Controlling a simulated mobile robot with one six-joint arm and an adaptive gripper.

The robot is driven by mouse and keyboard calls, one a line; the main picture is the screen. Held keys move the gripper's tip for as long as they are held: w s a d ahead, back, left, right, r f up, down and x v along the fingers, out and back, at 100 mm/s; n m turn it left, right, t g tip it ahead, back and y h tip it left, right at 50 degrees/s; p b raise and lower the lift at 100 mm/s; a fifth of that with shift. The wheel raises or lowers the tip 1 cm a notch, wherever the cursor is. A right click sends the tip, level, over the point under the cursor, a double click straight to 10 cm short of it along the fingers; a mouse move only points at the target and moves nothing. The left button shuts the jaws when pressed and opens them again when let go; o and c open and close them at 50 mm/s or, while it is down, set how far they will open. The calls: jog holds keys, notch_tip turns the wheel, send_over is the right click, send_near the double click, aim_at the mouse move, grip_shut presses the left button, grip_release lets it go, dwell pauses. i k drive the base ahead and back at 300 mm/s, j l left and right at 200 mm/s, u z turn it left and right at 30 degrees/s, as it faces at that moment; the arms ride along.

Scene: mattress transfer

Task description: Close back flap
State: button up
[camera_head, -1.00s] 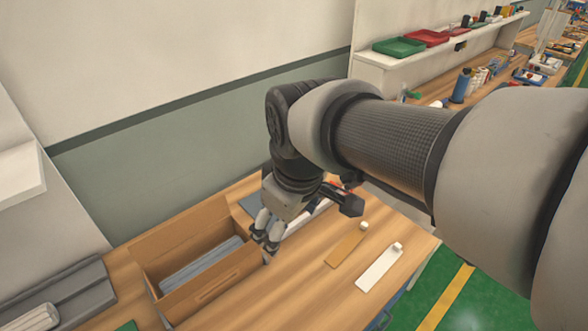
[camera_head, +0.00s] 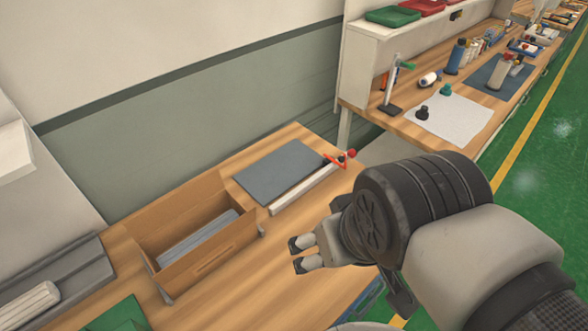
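An open cardboard box (camera_head: 228,262) stands on the wooden table, with grey flat sheets or pads (camera_head: 200,238) inside. Its brown back panel (camera_head: 175,212) stands up at the rear, towards the wall; I cannot tell where wall ends and flap begins. The box top is uncovered. My gripper (camera_head: 295,254) is to the right of the box, apart from it, with its fingers pointing left towards it. The two dark fingertips are apart with a gap between them, and nothing is held.
A grey board (camera_head: 280,172) with a white edge strip (camera_head: 305,190) and a red-knobbed handle lies right of the box. A grey tray (camera_head: 60,282) and a green sheet (camera_head: 120,315) lie to the left. A second bench (camera_head: 405,128) stands at the upper right.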

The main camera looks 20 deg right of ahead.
aim_at(149, 220)
jog(key=k+j+u, duration=0.1)
jog(key=j+u, duration=0.2)
jog(key=u, duration=0.15)
jog(key=j+u, duration=0.4)
